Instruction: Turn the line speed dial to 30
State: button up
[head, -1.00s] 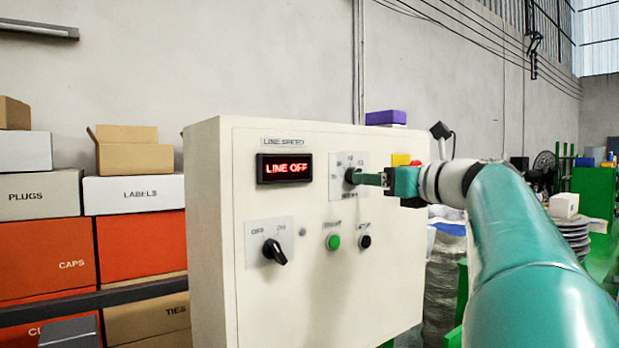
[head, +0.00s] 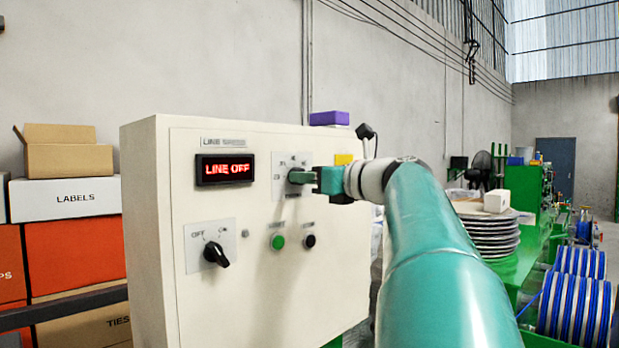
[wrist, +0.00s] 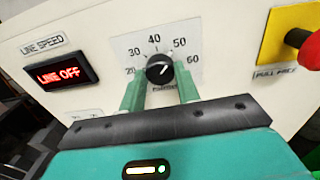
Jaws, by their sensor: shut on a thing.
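The line speed dial (wrist: 159,70) is a round black knob on a white scale plate marked 20 to 60. In the wrist view its pale pointer mark seems to lean up and right, toward 50. My gripper (wrist: 161,78) has a green finger on each side of the knob and is shut on it. In the head view my gripper (head: 296,177) reaches the dial from the right and hides most of it. The red display (head: 226,169) reads LINE OFF; it also shows in the wrist view (wrist: 61,74).
The cream control box (head: 165,260) also carries a black OFF switch (head: 216,254), a green button (head: 278,242) and a black button (head: 309,241). A red knob on a yellow plate (wrist: 283,45) is right of the dial. Stacked boxes stand left.

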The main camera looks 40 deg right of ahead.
jog(key=shift+a+n+h, duration=0.15)
jog(key=shift+n+h, duration=0.15)
jog(key=shift+n, duration=8.2)
jog(key=shift+g, duration=0.3)
jog(key=o, duration=1)
